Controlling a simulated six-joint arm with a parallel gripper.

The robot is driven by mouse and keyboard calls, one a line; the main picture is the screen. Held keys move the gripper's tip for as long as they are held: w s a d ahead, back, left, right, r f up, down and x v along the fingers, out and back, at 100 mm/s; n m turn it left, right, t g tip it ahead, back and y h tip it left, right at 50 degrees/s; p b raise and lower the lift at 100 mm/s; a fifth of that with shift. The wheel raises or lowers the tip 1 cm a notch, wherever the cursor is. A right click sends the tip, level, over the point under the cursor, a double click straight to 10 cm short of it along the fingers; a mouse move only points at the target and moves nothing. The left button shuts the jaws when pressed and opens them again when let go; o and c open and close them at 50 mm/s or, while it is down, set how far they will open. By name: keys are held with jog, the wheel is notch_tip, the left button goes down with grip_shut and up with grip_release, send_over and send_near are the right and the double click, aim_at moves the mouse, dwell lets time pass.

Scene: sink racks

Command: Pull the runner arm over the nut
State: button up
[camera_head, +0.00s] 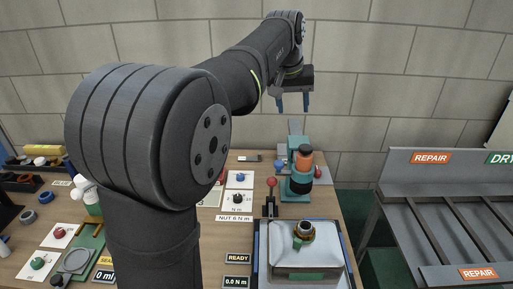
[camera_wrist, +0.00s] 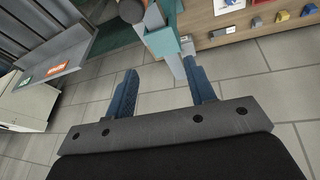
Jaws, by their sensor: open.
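A teal stand with an orange and dark cylinder (camera_head: 304,160), which looks like the runner arm, stands at the back right of the bench. My gripper (camera_head: 293,103) is open and empty, high above and behind the teal stand, fingers pointing down. In the wrist view my gripper (camera_wrist: 160,72) shows both blue fingers apart, with a teal bar (camera_wrist: 162,42) beyond them, apparently part of the stand.
A red-knobbed lever (camera_head: 271,183) stands left of the teal stand. A "NUT 6 N m" label (camera_head: 234,218) and a "READY" display (camera_head: 238,258) lie left of the tray. A grey rack (camera_head: 440,200) with REPAIR signs is at the right. A block wall is behind.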

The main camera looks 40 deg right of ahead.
aim_at(279, 163)
jog(key=a+f+m+y, duration=0.1)
jog(key=f+m, duration=0.1)
jog(key=f, duration=0.3)
jog(key=a+f+m+y, duration=0.1)
jog(key=f+m, duration=0.2)
jog(key=f, duration=0.2)
jog(key=a+f+m+g+y, duration=0.1)
jog(key=f+m, duration=0.1)
jog(key=f, duration=0.4)
jog(key=shift+w+a+y, duration=0.2)
jog(key=shift+a+y, duration=0.05)
jog(key=shift+y, duration=0.15)
jog(key=shift+c, duration=0.4)
grip_shut()
jog(key=shift+s+a, duration=0.1)
